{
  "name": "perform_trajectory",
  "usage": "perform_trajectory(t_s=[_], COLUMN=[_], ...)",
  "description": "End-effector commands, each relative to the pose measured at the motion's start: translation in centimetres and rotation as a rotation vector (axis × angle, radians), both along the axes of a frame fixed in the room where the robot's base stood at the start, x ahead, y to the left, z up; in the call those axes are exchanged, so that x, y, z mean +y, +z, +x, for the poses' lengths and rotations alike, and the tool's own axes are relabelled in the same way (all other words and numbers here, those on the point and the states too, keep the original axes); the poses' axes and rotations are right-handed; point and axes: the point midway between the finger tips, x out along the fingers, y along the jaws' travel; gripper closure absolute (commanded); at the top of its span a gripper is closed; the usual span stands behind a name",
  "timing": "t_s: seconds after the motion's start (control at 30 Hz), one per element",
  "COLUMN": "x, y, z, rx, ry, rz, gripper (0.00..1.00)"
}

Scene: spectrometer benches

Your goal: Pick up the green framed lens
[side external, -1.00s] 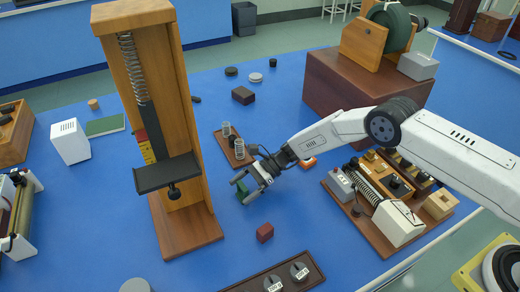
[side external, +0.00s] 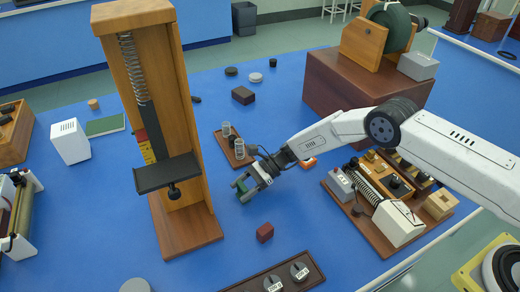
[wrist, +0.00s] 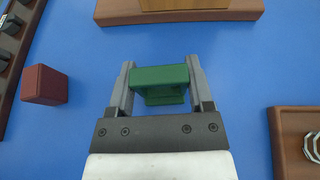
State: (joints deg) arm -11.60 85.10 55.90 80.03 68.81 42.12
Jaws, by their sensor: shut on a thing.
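The green framed lens (wrist: 160,80) shows in the wrist view as a green block between my two fingers. My gripper (wrist: 160,82) is shut on it, with a finger against each end. In the side view the green lens (side external: 241,187) is small and partly hidden by my gripper (side external: 246,188). It is at or close above the blue tabletop; I cannot tell which.
A tall wooden spring stand (side external: 194,225) is left of my gripper. A dark red block (side external: 265,232) lies in front. A wooden board with glass cylinders (side external: 228,145) is behind. A board of instruments (side external: 345,208) stands to the right. Blue table (side external: 240,255) is bare between them.

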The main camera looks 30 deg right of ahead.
Motion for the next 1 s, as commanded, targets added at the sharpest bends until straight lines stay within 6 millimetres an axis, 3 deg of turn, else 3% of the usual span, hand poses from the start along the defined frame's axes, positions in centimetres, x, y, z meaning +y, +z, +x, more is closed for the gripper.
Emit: perform_trajectory(t_s=[0.33,0.6,1.0], x=[0.0,0.0,-1.2], y=[0.8,3.2,6.6], z=[0.0,0.1,-2.6], rx=[-0.001,-0.002,0.0], ry=[0.0,0.0,-0.001], rz=[0.0,0.0,0.0], gripper=[0.93,0.93,0.93])
